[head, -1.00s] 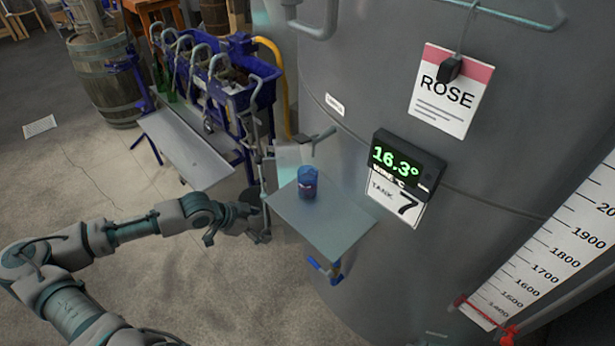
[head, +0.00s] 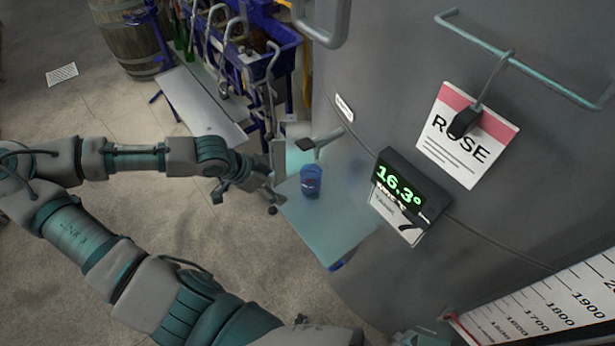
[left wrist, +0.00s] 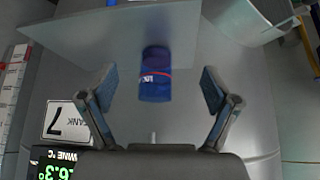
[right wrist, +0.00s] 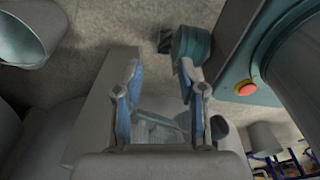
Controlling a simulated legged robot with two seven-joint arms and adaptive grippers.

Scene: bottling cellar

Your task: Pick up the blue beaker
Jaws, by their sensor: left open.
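The blue beaker (head: 311,182) stands upright on a small grey shelf (head: 335,226) at the front of the tank. My left gripper (head: 272,190) is open and empty, just left of the beaker in the head view. In the left wrist view the beaker (left wrist: 155,75) shows ahead, between the spread fingertips of my left gripper (left wrist: 158,88); I see no contact. My right gripper (right wrist: 160,85) shows only in the right wrist view, with its fingers apart and nothing seen held between them.
The large grey tank (head: 400,90) rises behind the shelf. A temperature display (head: 408,186) and a tap-like fitting (head: 318,143) stick out near the beaker. The blue bottling machine (head: 240,60) with its grey tray (head: 203,103) stands behind my left arm.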

